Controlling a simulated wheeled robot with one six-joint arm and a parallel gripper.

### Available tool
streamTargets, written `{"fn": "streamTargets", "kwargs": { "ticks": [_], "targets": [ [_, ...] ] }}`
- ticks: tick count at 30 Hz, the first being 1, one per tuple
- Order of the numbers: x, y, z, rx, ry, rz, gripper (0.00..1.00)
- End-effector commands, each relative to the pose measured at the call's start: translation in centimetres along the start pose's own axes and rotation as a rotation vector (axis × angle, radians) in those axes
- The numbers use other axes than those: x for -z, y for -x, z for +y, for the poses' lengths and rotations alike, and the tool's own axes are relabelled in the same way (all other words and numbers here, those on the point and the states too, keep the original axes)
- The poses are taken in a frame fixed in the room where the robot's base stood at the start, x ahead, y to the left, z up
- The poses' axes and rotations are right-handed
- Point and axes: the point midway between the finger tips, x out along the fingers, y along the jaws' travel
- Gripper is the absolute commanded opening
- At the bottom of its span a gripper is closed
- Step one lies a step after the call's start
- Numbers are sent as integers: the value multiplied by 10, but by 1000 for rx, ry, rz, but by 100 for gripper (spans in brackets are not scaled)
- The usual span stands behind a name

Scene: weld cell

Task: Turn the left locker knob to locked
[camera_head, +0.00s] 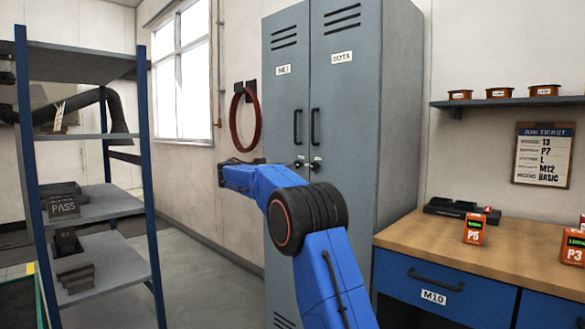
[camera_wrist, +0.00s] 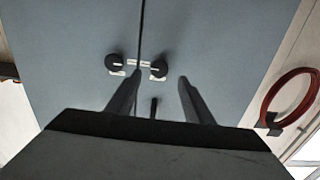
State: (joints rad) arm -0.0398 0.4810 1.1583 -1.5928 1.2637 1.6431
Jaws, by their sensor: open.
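The tall grey locker (camera_head: 345,110) has two doors, labelled MEI on the left and SOTA on the right. The left knob (camera_head: 298,164) and right knob (camera_head: 315,166) are small and dark, beside the door seam. The wrist view is turned over: the left door's knob (camera_wrist: 159,68) appears right of the seam, the other knob (camera_wrist: 116,63) left of it. My gripper (camera_wrist: 160,80) is open and empty; the left door's knob shows between its fingertips, a little beyond them. I see no contact. The knob's exact setting is too small to tell.
A red hose (camera_head: 233,122) hangs on the wall left of the locker. A blue-post shelf (camera_head: 100,205) stands at the left. A wooden-topped workbench (camera_head: 520,250) with blue drawers stands at the right. Open floor lies between shelf and locker.

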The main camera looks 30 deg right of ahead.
Motion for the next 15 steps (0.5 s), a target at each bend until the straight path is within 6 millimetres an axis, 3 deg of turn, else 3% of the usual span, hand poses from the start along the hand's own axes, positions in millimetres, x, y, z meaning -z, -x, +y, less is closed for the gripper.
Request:
{"fn": "streamTargets", "kwargs": {
  "ticks": [6, 15],
  "targets": [
    [-1, -37, 0, -1, 1, -1, 47],
    [0, -60, 0, 0, 0, 0, 47]
  ]
}}
